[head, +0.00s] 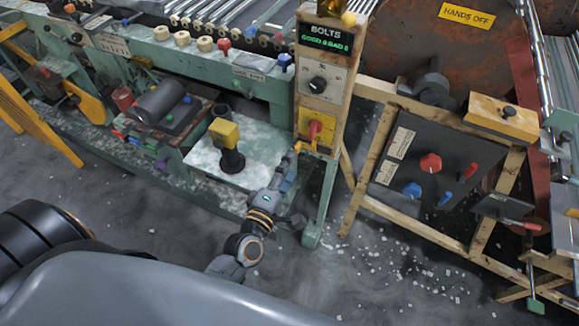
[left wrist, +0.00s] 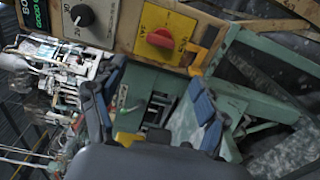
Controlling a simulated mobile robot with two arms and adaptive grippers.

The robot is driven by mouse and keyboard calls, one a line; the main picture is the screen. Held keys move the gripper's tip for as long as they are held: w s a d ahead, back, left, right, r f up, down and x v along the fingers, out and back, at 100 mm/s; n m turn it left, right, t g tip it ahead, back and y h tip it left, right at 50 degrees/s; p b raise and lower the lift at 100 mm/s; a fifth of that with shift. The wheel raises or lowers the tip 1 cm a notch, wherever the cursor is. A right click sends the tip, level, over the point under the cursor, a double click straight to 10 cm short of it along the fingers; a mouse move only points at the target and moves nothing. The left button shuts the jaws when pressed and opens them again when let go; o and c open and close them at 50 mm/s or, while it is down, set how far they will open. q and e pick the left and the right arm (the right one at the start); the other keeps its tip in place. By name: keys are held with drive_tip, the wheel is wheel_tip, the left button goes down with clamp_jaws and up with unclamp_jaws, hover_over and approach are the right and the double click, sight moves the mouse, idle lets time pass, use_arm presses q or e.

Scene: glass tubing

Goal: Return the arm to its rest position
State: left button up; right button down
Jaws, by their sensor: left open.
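My left arm reaches from the bottom of the head view toward the wooden control post. My left gripper (head: 292,162) is just below and left of the red switch (head: 315,129) on its yellow plate. In the left wrist view, the blue-grey fingers of the left gripper (left wrist: 155,80) stand wide apart with nothing held between them. The red switch (left wrist: 160,38) shows beyond the fingertips, apart from them. My right gripper is not in view.
The post carries a black dial (head: 317,84) and a green-lit BOLTS sign (head: 325,37). A pale green machine bench (head: 265,150) with a yellow-topped black stand (head: 226,140) lies left of the gripper. A dark panel with coloured knobs (head: 431,163) stands right. Open floor with white bits lies in front.

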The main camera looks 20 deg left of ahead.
use_arm(q)
drive_tip(key=s+f+m+g, duration=0.3)
drive_tip(key=s+f+m, duration=0.1)
drive_tip(key=f, duration=0.6)
drive_tip(key=s+d+f+m+g+h, duration=0.1)
drive_tip(key=s+f+m+g, duration=0.25)
drive_tip(key=f, duration=0.75)
drive_tip(key=s+f+m+g, duration=0.2)
drive_tip(key=s+f+m, duration=0.25)
drive_tip(key=f, duration=0.55)
drive_tip(key=s+a+f+m+g, duration=0.2)
drive_tip(key=s+f, duration=0.3)
drive_tip(key=s, duration=0.3)
drive_tip(key=s+a+f+m+g+y, duration=0.1)
drive_tip(key=s+a+f+m+g, duration=0.1)
drive_tip(key=s+f, duration=0.3)
drive_tip(key=s+a+f+m+g, duration=0.2)
drive_tip(key=s+f+m+g, duration=0.2)
drive_tip(key=s, duration=0.9)
drive_tip(key=shift+s+a+f+y, duration=0.25)
drive_tip(key=shift+f+y, duration=0.05)
drive_tip(key=shift+f, duration=0.65)
